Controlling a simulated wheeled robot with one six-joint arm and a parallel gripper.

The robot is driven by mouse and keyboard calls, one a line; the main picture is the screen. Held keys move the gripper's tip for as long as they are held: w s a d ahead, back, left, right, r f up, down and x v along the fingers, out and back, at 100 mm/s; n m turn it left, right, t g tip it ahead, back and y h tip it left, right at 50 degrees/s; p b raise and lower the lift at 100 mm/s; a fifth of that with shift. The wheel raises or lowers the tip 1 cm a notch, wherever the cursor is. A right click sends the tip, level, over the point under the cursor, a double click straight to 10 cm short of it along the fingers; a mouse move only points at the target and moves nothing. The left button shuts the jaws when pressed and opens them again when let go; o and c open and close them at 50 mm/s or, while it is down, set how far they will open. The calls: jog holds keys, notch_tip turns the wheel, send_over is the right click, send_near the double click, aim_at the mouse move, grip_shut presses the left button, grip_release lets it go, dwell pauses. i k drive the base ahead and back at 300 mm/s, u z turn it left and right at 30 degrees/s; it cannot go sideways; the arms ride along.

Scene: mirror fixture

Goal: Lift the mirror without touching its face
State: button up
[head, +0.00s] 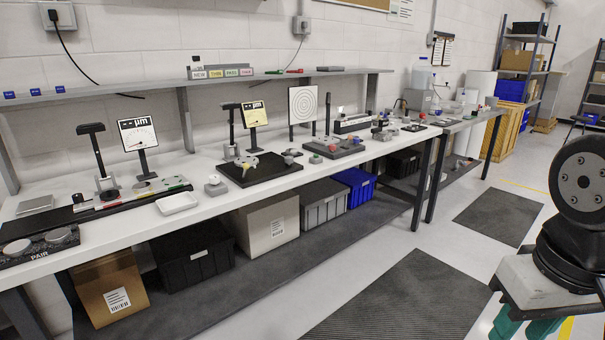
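I cannot pick out the mirror for certain. A dark tray (40,251) marked PAIR, at the near left end of the white bench (130,213), holds two round grey discs (58,236); whether either is a mirror I cannot tell. A black base plate (243,172) at mid-bench carries a small pale part with yellowish marks (247,161). A grey fixture block (333,148) farther along carries small parts, one of them red. Their details are too small to read. My gripper is outside the view; only part of my own body shows at the right edge.
A target panel with rings (303,104) stands behind. Bins and boxes (266,227) fill the lower shelf (180,306). Floor with dark mats (397,295) is clear in front.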

aim_at(292, 151)
jog(key=u, duration=0.1)
jog(key=i, duration=3.25)
jog(key=u, duration=0.05)
